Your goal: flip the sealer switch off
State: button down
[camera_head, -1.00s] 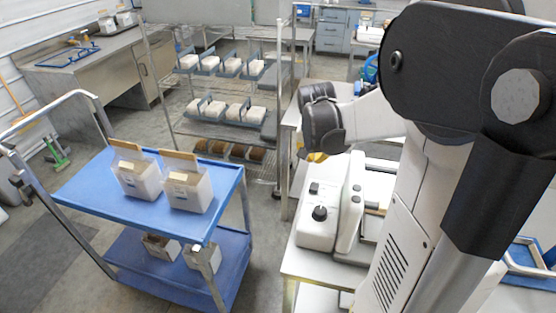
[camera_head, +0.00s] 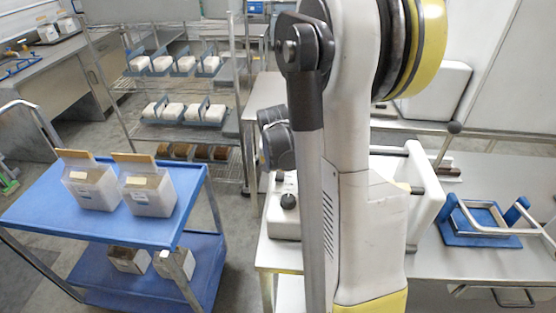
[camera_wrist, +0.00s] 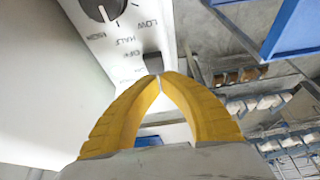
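The sealer is a white box (camera_head: 284,222) on the steel table, partly hidden behind my arm in the head view. Its dark knob (camera_head: 289,201) shows there. In the wrist view the sealer's panel (camera_wrist: 125,52) shows the knob (camera_wrist: 103,8) with LOW, HALF and HIGH marks. A small dark switch (camera_wrist: 153,63) is beside the printed word OFF. My gripper's yellow fingers (camera_wrist: 160,77) have their tips together, with a thin gap at most, and hold nothing. The tips are right at the switch; I cannot tell whether they touch it. The gripper is hidden in the head view.
A blue cart (camera_head: 35,212) with tubs stands left of the sealer. A wire rack (camera_head: 190,137) with white bags is behind. A blue-based metal frame (camera_head: 482,240) sits on the table at right. Floor shows between cart and table.

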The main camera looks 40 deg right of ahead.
aim_at(278, 179)
jog(key=shift+s+a+f, duration=0.15)
jog(key=shift+f, duration=0.3)
jog(key=shift+s+a+f, duration=0.1)
jog(key=shift+a+f, duration=0.05)
jog(key=shift+f, duration=0.25)
jog(key=b, duration=0.1)
jog(key=f, duration=0.1)
jog(key=b, duration=0.1)
jog(key=shift+s+a+f+t+h+b, duration=0.25)
jog(key=shift+t+h+b, duration=0.1)
jog(key=shift+t+h, duration=0.05)
jog(key=shift+s+a+f+t+h+b, duration=0.1)
jog(key=shift+a+f+t+h+b, duration=0.2)
jog(key=shift+b, duration=0.35)
jog(key=shift+s+r+t+h+b, duration=0.15)
jog(key=shift+t+h+b, duration=0.4)
jog(key=shift+b, duration=0.4)
jog(key=shift+r, duration=0.2)
jog(key=shift+d, duration=0.15)
